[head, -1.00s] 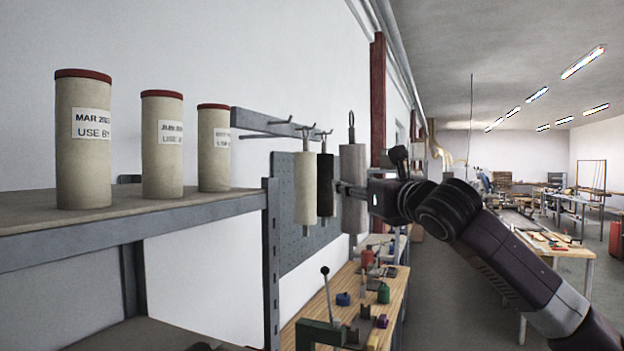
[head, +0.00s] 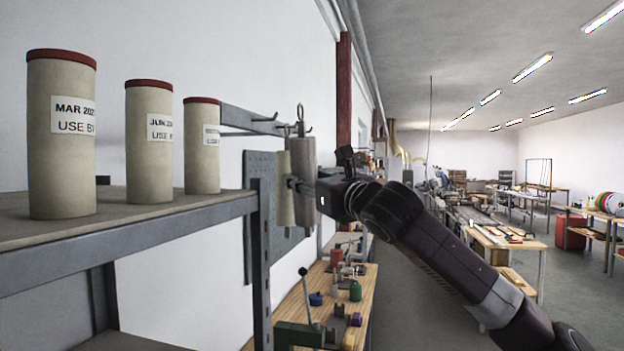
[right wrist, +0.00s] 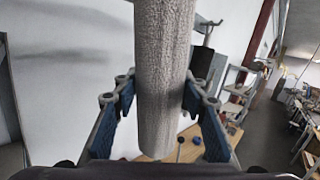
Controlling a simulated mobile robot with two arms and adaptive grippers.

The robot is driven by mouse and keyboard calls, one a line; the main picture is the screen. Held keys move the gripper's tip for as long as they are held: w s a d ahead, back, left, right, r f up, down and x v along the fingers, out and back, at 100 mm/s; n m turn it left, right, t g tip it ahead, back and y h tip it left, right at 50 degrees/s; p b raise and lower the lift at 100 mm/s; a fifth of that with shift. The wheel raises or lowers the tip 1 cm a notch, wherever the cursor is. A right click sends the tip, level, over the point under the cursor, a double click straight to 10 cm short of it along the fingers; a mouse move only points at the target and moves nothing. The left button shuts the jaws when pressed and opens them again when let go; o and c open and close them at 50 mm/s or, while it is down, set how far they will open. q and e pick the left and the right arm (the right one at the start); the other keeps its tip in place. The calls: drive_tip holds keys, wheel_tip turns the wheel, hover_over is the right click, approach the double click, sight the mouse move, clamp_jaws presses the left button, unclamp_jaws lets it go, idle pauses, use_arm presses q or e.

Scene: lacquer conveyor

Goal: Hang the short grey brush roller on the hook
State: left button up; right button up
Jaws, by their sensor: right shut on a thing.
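The grey brush roller (head: 303,158) hangs upright in my right gripper (head: 297,185), which is shut on its middle. Its wire loop (head: 300,112) stands up close to the hooks of the grey rail (head: 246,122); I cannot tell whether it touches a hook. In the right wrist view the grey roller (right wrist: 163,60) stands between the blue pads of my right gripper (right wrist: 163,97); its top is out of frame. A cream roller (head: 285,200) shows just left of it. Behind it, a dark roller (right wrist: 203,62) shows in the right wrist view. My left gripper is out of view.
A grey shelf (head: 150,225) at left bears cream canisters with red lids, such as the nearest one (head: 62,165). A pegboard (head: 262,170) stands behind the rollers. A wooden workbench (head: 335,300) with tools lies below. The aisle at right is open.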

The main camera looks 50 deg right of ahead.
drive_tip(key=shift+w+a+f, duration=0.1)
drive_tip(key=shift+w+a, duration=0.25)
drive_tip(key=shift+w, duration=0.25)
drive_tip(key=shift+w+a, duration=0.3)
drive_tip(key=shift+w, duration=0.3)
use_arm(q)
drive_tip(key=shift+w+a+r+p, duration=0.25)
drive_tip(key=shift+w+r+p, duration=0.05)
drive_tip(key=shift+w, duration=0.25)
use_arm(e)
drive_tip(key=w, duration=0.1)
drive_tip(key=w+a+f, duration=0.1)
drive_tip(key=w, duration=0.1)
drive_tip(key=w+a, duration=0.1)
drive_tip(key=shift+w+a+f, duration=0.15)
drive_tip(key=shift+w+f, duration=0.05)
drive_tip(key=o, duration=1.5)
drive_tip(key=shift+c, duration=0.2)
drive_tip(key=shift+f, duration=0.15)
